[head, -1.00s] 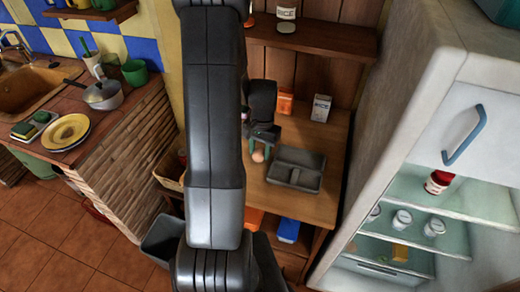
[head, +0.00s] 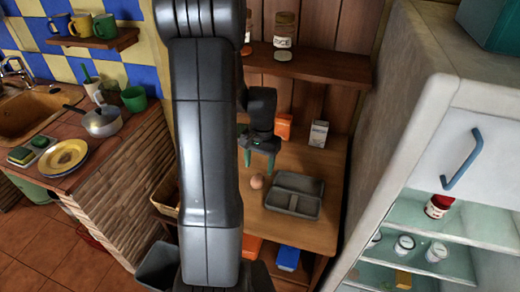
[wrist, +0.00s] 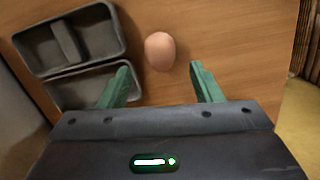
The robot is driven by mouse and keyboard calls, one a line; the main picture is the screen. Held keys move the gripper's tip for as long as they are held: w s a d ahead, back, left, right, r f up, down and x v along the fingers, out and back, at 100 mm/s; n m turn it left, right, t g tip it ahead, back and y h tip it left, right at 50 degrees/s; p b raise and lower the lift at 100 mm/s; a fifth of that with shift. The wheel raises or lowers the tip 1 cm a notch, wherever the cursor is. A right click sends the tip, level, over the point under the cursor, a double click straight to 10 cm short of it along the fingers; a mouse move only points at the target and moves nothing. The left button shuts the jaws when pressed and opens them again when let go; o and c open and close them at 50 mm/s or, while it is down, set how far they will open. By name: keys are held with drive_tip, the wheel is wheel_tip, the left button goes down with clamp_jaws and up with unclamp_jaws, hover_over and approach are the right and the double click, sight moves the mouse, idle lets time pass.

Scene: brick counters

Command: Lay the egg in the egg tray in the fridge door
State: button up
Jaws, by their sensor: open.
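The brown egg (head: 256,182) lies on the wooden shelf top, just left of a grey divided tray. It also shows in the wrist view (wrist: 159,51), beyond my fingertips and between their lines. My gripper (head: 259,163) is above and behind the egg, with its green fingers apart and nothing between them; the wrist view shows them too (wrist: 160,80). The fridge (head: 440,130) stands at the right, with glass shelves visible inside. I cannot make out an egg tray in the fridge door in these views.
The grey divided tray (head: 317,196) sits empty close to the egg. A wall shelf (head: 310,66) with jars hangs above. Jars (head: 437,207) stand in the fridge.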

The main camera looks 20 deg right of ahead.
drive_tip(key=r, duration=0.5)
drive_tip(key=shift+w+d+r, duration=0.25)
drive_tip(key=shift+r, duration=0.45)
drive_tip(key=shift+c, duration=1.2)
drive_tip(key=n+h, duration=0.1)
hover_over(257, 178)
drive_tip(key=shift+t, duration=0.4)
wheel_tip(257, 178, down, 6)
drive_tip(key=shift+s+f+p, duration=0.1)
drive_tip(key=shift+f+p, duration=0.05)
drive_tip(key=shift+p, duration=0.2)
drive_tip(key=shift+f+p, duration=0.65)
drive_tip(key=shift+f, duration=2.35)
drive_tip(key=c, duration=0.5)
